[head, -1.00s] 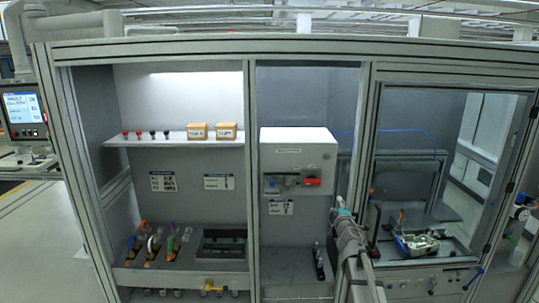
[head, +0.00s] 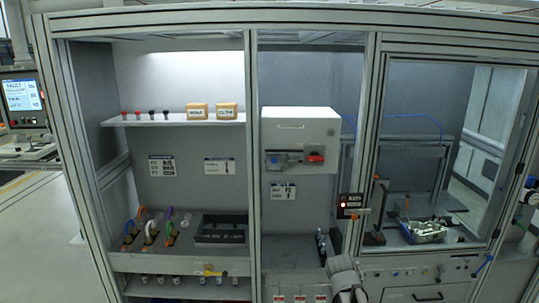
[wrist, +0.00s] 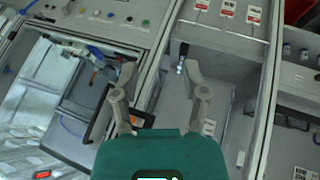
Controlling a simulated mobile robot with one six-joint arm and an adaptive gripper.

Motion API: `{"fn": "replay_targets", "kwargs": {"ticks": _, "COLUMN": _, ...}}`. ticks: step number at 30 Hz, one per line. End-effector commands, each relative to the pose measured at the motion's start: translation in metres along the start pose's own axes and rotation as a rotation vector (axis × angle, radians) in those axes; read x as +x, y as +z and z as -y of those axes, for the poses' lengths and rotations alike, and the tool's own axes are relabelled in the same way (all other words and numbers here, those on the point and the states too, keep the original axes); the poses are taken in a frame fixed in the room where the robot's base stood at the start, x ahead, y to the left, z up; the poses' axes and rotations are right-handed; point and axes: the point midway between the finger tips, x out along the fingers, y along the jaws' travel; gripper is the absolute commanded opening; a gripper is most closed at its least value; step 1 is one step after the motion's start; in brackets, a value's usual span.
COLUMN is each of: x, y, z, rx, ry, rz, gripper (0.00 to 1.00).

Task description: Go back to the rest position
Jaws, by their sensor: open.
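My gripper (wrist: 160,78) is open in the wrist view, its two grey fingers spread apart with nothing between them. The dark green gripper body fills the bottom centre of that view. In the head view only a grey part of my arm shows at the bottom edge, right of centre, in front of the cabinet; the fingertips cannot be made out there. No rest-position marker shows.
A framed cabinet stands ahead. Its left bay has a shelf (head: 170,120) with two orange-brown boxes, coloured-handled tools (head: 152,232) and a black tray (head: 221,229). A white box (head: 300,137) hangs in the middle bay. A metal part (head: 428,230) lies in the right bay.

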Motion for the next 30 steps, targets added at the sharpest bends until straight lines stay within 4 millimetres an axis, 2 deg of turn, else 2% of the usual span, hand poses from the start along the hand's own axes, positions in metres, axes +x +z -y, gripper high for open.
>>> {"fn": "replay_targets", "kwargs": {"ticks": 1, "x": 0.004, "y": 0.022, "z": 0.014, "rx": 0.015, "ry": -0.041, "rz": 0.054, "gripper": 0.57}}
{"fn": "replay_targets", "kwargs": {"ticks": 6, "x": 0.000, "y": 0.078, "z": 0.055, "rx": 0.049, "ry": -0.186, "rz": 0.250, "gripper": 0.57}}
{"fn": "replay_targets", "kwargs": {"ticks": 9, "x": -0.007, "y": 0.103, "z": 0.074, "rx": 0.056, "ry": -0.260, "rz": 0.344, "gripper": 0.57}}
{"fn": "replay_targets", "kwargs": {"ticks": 12, "x": -0.014, "y": 0.120, "z": 0.087, "rx": 0.056, "ry": -0.314, "rz": 0.412, "gripper": 0.57}}
{"fn": "replay_targets", "kwargs": {"ticks": 18, "x": -0.021, "y": 0.133, "z": 0.097, "rx": 0.053, "ry": -0.360, "rz": 0.471, "gripper": 0.57}}
{"fn": "replay_targets", "kwargs": {"ticks": 30, "x": -0.022, "y": 0.133, "z": 0.097, "rx": 0.053, "ry": -0.361, "rz": 0.471, "gripper": 0.57}}
